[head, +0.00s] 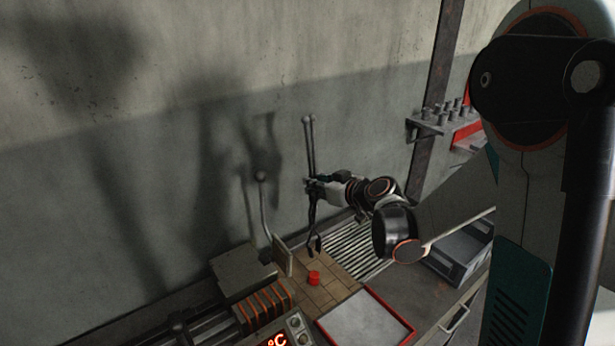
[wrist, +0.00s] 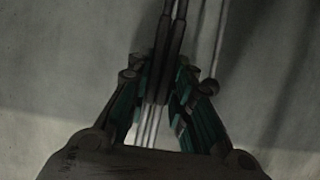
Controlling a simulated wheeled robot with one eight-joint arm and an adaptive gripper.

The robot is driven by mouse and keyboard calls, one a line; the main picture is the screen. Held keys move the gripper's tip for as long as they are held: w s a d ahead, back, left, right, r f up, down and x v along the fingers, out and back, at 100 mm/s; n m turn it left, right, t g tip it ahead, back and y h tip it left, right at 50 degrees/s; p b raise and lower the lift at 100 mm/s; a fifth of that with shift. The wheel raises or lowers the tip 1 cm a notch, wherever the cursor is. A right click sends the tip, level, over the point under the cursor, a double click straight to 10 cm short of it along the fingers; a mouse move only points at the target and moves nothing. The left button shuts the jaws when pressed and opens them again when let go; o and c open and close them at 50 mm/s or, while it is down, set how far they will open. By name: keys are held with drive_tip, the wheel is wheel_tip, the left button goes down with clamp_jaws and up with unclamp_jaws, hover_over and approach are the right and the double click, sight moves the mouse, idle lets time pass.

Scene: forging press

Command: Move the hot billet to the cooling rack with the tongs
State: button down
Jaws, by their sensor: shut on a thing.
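The hot billet (head: 314,278) is a small glowing red cylinder on a tan brick surface (head: 328,293) in the head view. My gripper (head: 314,188) is shut on the dark tongs (head: 309,150) and holds them upright, handles up. The tongs' jaws hang above the billet, apart from it, and look parted and empty. In the wrist view the tongs (wrist: 166,45) stand between my gripper's fingers (wrist: 160,92); the billet is not in that view. The cooling rack, which I take to be the slatted metal grate (head: 352,246), lies behind and right of the bricks.
A lever with a ball knob (head: 262,200) and an upright plate (head: 282,256) stand left of the tongs. A slotted block with orange glow (head: 266,304) and a °C display (head: 275,341) are in front. A red-rimmed tray (head: 407,322) and grey bin (head: 440,262) lie to the right.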

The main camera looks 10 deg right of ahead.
wheel_tip(320, 180, down, 6)
drive_tip(key=b, duration=0.4)
drive_tip(key=shift+f+b, duration=0.2)
drive_tip(key=shift+b, duration=0.1)
idle(0.3)
drive_tip(key=c, duration=1.8)
unclamp_jaws()
drive_tip(key=shift+s, duration=0.1)
drive_tip(key=o, duration=0.6)
idle(0.6)
drive_tip(key=shift+o, duration=0.2)
drive_tip(key=shift+f+y, duration=0.1)
drive_tip(key=shift+y, duration=0.2)
drive_tip(key=shift+f+n+g+y+b, duration=0.45)
drive_tip(key=shift+n+g+y+b, duration=0.4)
drive_tip(key=shift+n+y, duration=0.25)
drive_tip(key=shift+f+n+g+y+b, duration=0.45)
drive_tip(key=shift+n+g+y+b, duration=0.4)
drive_tip(key=shift+n, duration=0.35)
